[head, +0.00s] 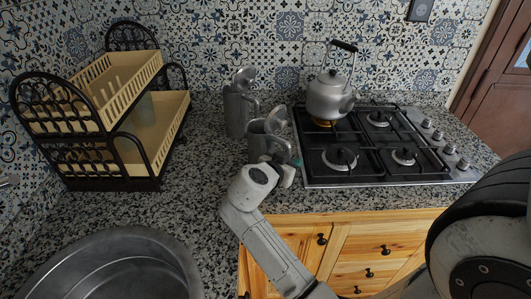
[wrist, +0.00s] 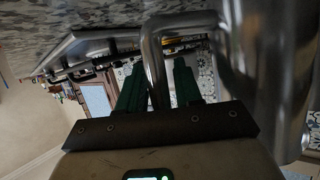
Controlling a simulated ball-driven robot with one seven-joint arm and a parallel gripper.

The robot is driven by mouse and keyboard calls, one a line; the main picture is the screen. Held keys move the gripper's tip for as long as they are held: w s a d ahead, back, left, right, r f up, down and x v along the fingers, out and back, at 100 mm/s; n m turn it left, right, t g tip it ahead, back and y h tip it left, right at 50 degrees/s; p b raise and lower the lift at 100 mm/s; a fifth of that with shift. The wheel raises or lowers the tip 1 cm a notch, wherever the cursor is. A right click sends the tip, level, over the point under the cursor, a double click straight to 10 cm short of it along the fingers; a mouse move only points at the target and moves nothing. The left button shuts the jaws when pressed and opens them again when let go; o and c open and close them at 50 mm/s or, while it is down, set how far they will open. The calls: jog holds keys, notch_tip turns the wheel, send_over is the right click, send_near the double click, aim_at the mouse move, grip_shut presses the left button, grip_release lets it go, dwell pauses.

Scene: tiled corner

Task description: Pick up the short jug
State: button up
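The short jug (head: 262,145) is a grey metal jug with its lid tilted up, standing on the granite counter left of the stove. It fills the right side of the wrist view (wrist: 265,70), where its handle (wrist: 153,62) reaches down between my fingers. My gripper (wrist: 158,75) has two dark green fingers, one on each side of the handle. A gap shows between the handle and the right finger, so the gripper looks open. In the head view my wrist is just in front of the jug and mostly hides the fingers.
A taller metal jug (head: 236,112) stands close behind the short jug. A gas stove (head: 315,172) with a kettle (head: 329,97) is to the right. A dish rack (head: 130,134) stands at the left, and a metal sink (head: 115,244) is at the front left.

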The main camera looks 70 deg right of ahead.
grip_shut()
jog(key=shift+r, duration=0.25)
dwell(0.5)
jog(key=shift+w+r+b, duration=0.1)
jog(key=shift+r+b, duration=0.3)
jog(key=shift+r, duration=0.75)
jog(key=s+a+r+b, duration=0.1)
jog(key=s+a+r, duration=0.6)
jog(key=s+r, duration=0.3)
jog(key=shift+s+a+r, duration=0.15)
jog(key=shift+s+a, duration=0.1)
jog(key=shift+s, duration=0.7)
